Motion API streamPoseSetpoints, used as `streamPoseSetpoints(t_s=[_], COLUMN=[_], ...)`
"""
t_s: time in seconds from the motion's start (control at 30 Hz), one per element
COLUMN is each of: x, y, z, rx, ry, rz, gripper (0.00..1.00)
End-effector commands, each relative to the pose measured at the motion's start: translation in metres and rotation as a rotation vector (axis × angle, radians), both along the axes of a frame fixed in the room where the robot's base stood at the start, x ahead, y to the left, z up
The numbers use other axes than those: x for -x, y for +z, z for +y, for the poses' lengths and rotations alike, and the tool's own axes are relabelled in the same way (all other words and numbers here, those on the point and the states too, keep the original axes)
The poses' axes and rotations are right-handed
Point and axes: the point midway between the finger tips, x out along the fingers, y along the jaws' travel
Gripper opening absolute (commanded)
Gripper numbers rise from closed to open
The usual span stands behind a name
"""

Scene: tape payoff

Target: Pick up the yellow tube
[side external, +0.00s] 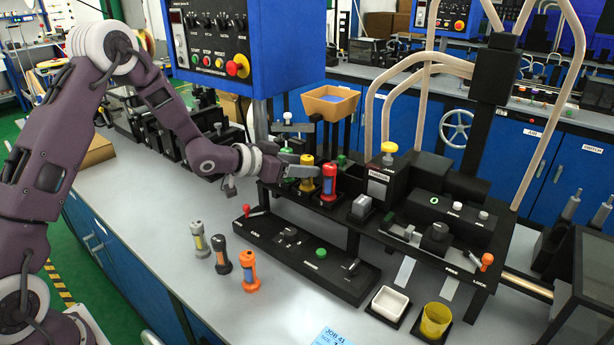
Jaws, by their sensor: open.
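The yellow tube (307,184) stands upright on the black raised shelf, between a green-topped part and the red tube (329,183). My gripper (303,170) reaches in from the left at the yellow tube. Its light grey fingers are open and overlap the tube's middle in the side view. The yellow top shows above the fingers and some yellow shows below. I cannot tell whether the fingers touch the tube or how far they surround it.
Several tubes stand on the grey table: a grey-yellow one (200,239), a black one (221,254) and an orange one (249,271). A black control panel (305,255) lies in front of the shelf. A white dish (390,302) and yellow cup (435,320) are front right.

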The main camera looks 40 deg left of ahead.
Motion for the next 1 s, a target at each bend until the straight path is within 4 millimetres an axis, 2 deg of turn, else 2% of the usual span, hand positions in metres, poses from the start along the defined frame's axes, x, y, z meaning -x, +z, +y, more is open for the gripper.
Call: streamPoseSetpoints(t_s=[0.13,0.37,0.63,0.67,0.9,1.0], x=[-0.019,-0.022,-0.022,-0.022,-0.022,-0.022], y=[-0.009,-0.010,-0.009,-0.009,-0.009,0.000], z=[-0.005,-0.005,-0.005,-0.005,-0.005,-0.005], rx=[-0.001,-0.001,-0.001,-0.001,-0.001,0.000], ry=[-0.001,0.001,0.001,0.001,0.001,0.001], rz=[0.001,0.001,0.002,0.002,0.001,-0.002], gripper=[0.54,0.54,0.03,0.00,0.00,0.00])
